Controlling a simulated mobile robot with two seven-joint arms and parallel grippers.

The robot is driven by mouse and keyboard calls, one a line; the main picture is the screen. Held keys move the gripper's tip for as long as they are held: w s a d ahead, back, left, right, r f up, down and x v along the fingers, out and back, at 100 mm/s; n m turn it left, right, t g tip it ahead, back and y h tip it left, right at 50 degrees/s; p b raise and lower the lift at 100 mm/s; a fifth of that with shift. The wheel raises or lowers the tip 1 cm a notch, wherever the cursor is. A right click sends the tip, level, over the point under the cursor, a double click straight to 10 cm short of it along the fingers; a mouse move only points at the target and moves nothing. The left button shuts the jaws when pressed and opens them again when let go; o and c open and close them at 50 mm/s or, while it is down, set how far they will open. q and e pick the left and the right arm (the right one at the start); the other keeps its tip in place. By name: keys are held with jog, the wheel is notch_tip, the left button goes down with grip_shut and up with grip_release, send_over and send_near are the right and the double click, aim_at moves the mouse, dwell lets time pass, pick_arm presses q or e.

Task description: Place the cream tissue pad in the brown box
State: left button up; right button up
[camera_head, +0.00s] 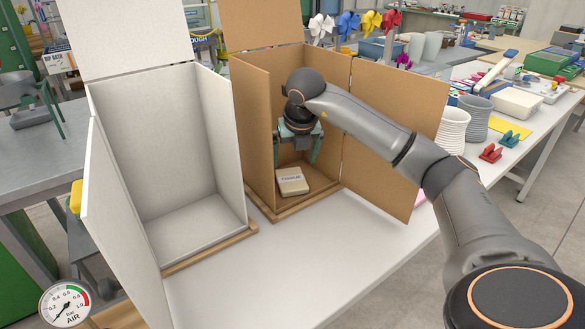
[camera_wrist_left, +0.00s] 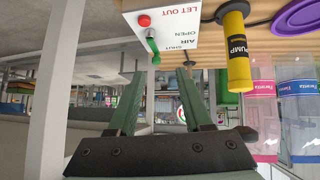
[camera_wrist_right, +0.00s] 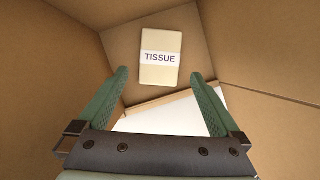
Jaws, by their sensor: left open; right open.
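The cream tissue pad (camera_head: 292,181) lies flat on the floor of the brown box (camera_head: 252,128), near its open front. The pad, with a white band reading TISSUE, also shows in the right wrist view (camera_wrist_right: 160,73). My right gripper (camera_head: 298,150) is inside the brown box, above the pad and apart from it. Its two fingers (camera_wrist_right: 163,95) are spread with nothing between them. My left gripper (camera_wrist_left: 150,100) shows only in the left wrist view. It is open and empty, below a white panel with a green lever.
A white box (camera_head: 185,150) with an open front stands left of the brown box. The white table (camera_head: 310,260) is clear in front. Several pots, clips and flowers stand at the right. An AIR gauge (camera_head: 66,304) is at bottom left. A yellow pump (camera_wrist_left: 236,50) hangs near the left gripper.

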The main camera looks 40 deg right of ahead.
jog(key=shift+v, duration=1.95)
